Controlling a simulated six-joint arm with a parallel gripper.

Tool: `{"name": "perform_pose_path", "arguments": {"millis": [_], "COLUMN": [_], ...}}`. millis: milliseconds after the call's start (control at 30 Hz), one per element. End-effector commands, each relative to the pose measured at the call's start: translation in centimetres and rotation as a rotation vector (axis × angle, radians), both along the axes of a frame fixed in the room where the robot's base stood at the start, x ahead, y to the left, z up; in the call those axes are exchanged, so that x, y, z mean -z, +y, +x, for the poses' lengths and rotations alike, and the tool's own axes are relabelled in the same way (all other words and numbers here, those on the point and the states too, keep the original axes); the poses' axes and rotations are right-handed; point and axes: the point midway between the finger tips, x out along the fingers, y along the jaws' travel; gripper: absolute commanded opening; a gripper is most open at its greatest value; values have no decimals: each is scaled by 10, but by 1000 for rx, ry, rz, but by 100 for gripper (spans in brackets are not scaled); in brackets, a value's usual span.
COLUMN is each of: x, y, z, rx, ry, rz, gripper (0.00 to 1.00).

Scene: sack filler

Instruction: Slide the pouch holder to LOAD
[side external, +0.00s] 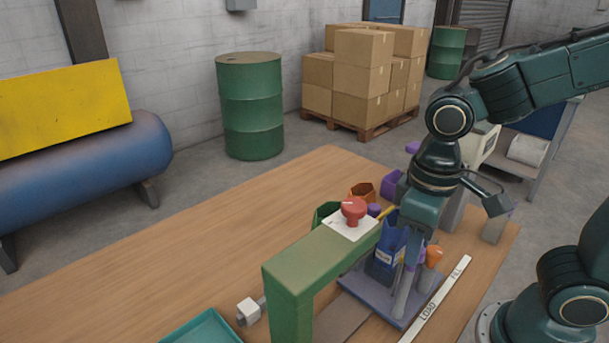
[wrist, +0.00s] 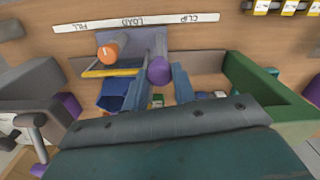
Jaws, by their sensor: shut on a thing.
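The pouch holder (side external: 378,297) is a grey-purple plate beside the white label strip (side external: 442,299). In the wrist view, the holder (wrist: 139,42) lies by the word LOAD, between FILL and CLIP on the strip (wrist: 136,22). A blue pouch (side external: 384,262) stands on the holder; its open top shows in the wrist view (wrist: 112,94). My gripper (wrist: 158,78) points down and is shut on a purple knob (wrist: 159,70), with a finger on either side. In the side view my gripper (side external: 407,262) partly hides the pouch and knob.
A green frame (side external: 318,255) with a red button (side external: 354,208) stands close to my gripper. A teal tray (side external: 203,329) lies at the front. The table's left part is clear.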

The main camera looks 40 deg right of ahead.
Motion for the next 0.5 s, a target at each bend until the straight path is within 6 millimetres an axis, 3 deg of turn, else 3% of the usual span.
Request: {"name": "perform_pose_path", "arguments": {"millis": [500], "x": [-1], "y": [24], "z": [2], "rx": [2], "ry": [-11], "rz": [3], "gripper": [0]}}
